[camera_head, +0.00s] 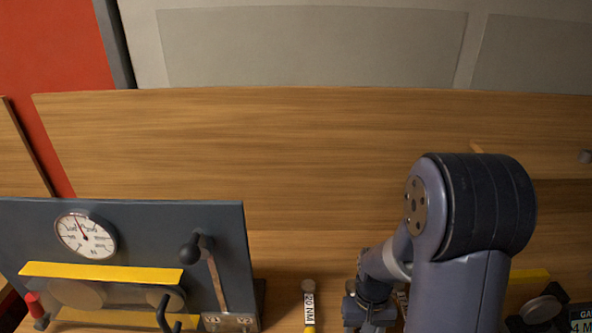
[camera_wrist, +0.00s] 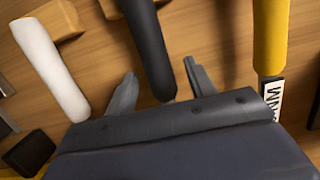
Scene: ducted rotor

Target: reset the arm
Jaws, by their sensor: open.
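My arm (camera_head: 460,240) rises at the right of the head view, its large dark joint over the wooden table. My gripper (camera_head: 370,305) is low in that view, partly hidden by the arm. In the wrist view my gripper (camera_wrist: 160,72) has its two grey fingers spread apart, open. A black handle (camera_wrist: 150,45) appears between the fingers in the picture; I see no grip on it, and its depth is unclear.
A white handle (camera_wrist: 50,70) and a labelled yellow handle (camera_wrist: 271,35) flank the black one. A tool labelled 20 NM (camera_head: 309,308) lies left of my gripper. A dark gauge panel (camera_head: 150,225) stands at left.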

